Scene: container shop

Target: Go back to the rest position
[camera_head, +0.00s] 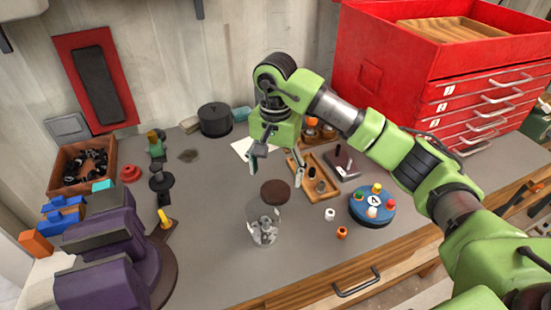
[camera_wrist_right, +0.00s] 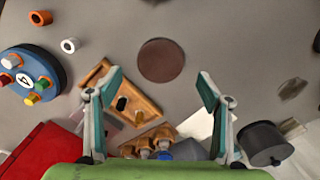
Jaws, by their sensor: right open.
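My right gripper (camera_head: 278,172) hangs open and empty above the grey bench top (camera_head: 215,190). Its two spread fingers also show in the wrist view (camera_wrist_right: 162,82), with nothing between them. A brown round disc (camera_head: 275,192) lies below and just in front of the gripper in the head view; it also shows in the wrist view (camera_wrist_right: 161,60). A clear glass jar (camera_head: 263,228) with small grey pieces inside stands in front of the disc. My left gripper is in neither view.
A red drawer cabinet (camera_head: 400,75) stands at the back right. A wooden tray (camera_head: 320,187) and a blue round holder with coloured pegs (camera_head: 372,218) stand right of the gripper. A purple vise (camera_head: 115,255) fills the lower left. The bench middle-left is mostly clear.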

